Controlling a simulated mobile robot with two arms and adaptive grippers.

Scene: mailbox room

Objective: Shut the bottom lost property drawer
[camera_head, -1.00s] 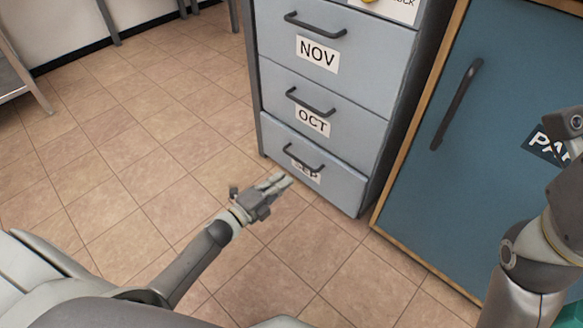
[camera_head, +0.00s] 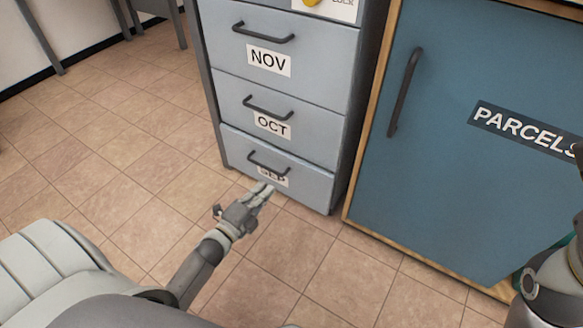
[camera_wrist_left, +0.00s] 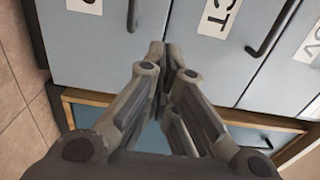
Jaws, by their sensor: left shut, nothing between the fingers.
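The bottom drawer (camera_head: 308,188), labelled SEP, is the lowest of the grey-blue cabinet's drawers. Its front seems to stand slightly proud of the OCT drawer (camera_head: 315,143) above. Its dark handle (camera_head: 268,163) partly covers the label. My left gripper (camera_head: 264,192) is shut and empty, with fingertips just in front of the SEP label. In the left wrist view the closed fingertips (camera_wrist_left: 170,62) point at the drawer fronts, near the seam between the SEP drawer (camera_wrist_left: 95,45) and the OCT drawer (camera_wrist_left: 205,62). Contact cannot be told. My right gripper is out of view.
A blue PARCELS door (camera_head: 455,170) in a wooden frame stands right of the cabinet. The NOV drawer (camera_head: 320,70) above looks shut. Open tiled floor (camera_head: 120,180) lies left of the cabinet. Table legs (camera_head: 40,40) stand at the back left.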

